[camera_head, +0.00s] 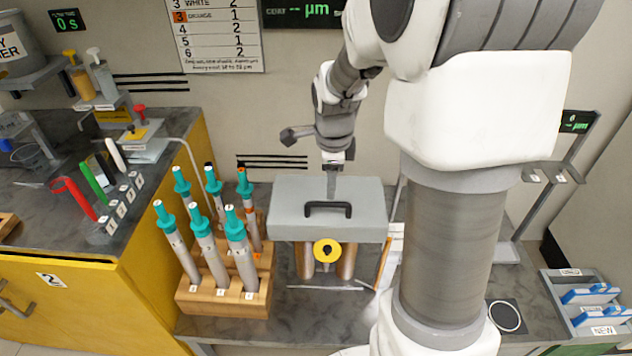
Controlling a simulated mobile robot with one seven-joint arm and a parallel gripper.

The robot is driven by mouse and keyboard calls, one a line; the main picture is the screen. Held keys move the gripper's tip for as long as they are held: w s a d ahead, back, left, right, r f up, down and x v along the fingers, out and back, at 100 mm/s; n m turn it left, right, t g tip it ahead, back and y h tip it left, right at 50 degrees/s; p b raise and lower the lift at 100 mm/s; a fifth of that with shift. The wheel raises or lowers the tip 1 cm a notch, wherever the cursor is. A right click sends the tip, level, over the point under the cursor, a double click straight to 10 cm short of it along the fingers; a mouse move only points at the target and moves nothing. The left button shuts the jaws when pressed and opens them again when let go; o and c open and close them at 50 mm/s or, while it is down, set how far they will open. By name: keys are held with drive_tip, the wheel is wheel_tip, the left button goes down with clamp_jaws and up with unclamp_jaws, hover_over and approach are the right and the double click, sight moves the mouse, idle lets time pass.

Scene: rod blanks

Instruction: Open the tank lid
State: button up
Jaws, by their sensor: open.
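The tank (288,228) is a grey box in the middle of the bench. A black bar handle (328,209) is on its lid (365,199), which looks closed. A yellow disc with a black centre (326,251) is on its front. My gripper (335,190) points down at the back of the lid, behind the handle. Its fingers are small here and partly hidden by the wrist. Nothing shows between them. I cannot tell whether they touch the lid.
A wooden rack (222,299) of teal-capped tools stands close left of the tank. Red, green and white tubes (75,199) stand on the yellow cabinet's top. A tray with blue items (590,294) is at the right.

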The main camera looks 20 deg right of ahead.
sight(330, 202)
drive_tip(key=f, duration=0.2)
drive_tip(key=w+f, duration=0.1)
drive_tip(key=f, duration=0.1)
drive_tip(key=f+b, duration=0.1)
drive_tip(key=f, duration=0.2)
drive_tip(key=shift+w+d, duration=0.15)
drive_tip(key=shift+d, duration=0.1)
clamp_jaws()
idle(1.1)
